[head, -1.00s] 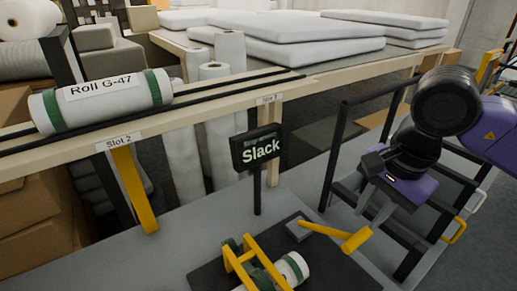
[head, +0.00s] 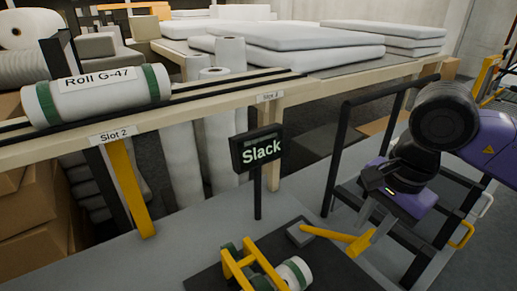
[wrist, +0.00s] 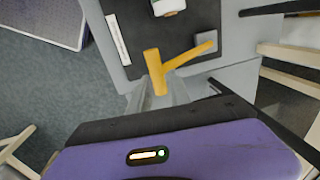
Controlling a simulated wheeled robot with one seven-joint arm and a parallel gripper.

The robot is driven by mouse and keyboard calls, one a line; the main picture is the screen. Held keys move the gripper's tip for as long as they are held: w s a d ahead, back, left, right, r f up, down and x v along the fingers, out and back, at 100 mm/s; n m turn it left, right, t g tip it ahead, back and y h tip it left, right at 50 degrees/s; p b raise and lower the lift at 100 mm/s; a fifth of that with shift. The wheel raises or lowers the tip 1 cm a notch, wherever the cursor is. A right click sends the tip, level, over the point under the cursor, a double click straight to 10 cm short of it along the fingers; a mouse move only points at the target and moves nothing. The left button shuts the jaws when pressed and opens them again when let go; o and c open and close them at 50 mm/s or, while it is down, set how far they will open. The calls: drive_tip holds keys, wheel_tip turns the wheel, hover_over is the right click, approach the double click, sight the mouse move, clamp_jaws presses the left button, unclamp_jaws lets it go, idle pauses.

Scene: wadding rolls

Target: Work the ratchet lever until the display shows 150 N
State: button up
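The display (head: 257,150) stands on a black post and reads "Slack". The yellow ratchet lever (head: 328,234) runs from a grey block (head: 299,235) on the dark bench plate to a crosswise grip at its right end. My gripper (head: 372,228) is at that grip with its fingers apart. In the wrist view the lever's grip (wrist: 155,70) shows at the fingertips, between the two fingers of my gripper (wrist: 158,92), with gaps beside it. Whether either finger touches it I cannot tell. A strapped white roll (head: 294,273) with green bands lies under a yellow frame (head: 243,264).
Roll G-47 (head: 100,95) lies on the rack rails above the Slot 2 label (head: 112,135). Black rails (head: 336,150) stand behind my arm. The grey bench (head: 180,245) is bare left of the dark plate.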

drive_tip(key=shift+f+b, duration=1.15)
drive_tip(key=s+d+f+b, duration=0.2)
drive_tip(key=s+f+b, duration=0.1)
drive_tip(key=f+b, duration=0.4)
drive_tip(key=shift+f+b, duration=0.4)
drive_tip(key=shift+b, duration=0.35)
drive_tip(key=shift+w+a+r+p, duration=0.4)
drive_tip(key=shift+r+p, duration=0.45)
drive_tip(key=shift+r, duration=0.9)
drive_tip(key=shift+w+a+r+p, duration=0.25)
drive_tip(key=shift+w+r+p, duration=0.45)
drive_tip(key=shift+r, duration=1.05)
drive_tip(key=shift+w+a+r+p, duration=0.35)
drive_tip(key=shift+r+p, duration=0.6)
drive_tip(key=shift+r, duration=0.8)
drive_tip(key=shift+f, duration=0.2)
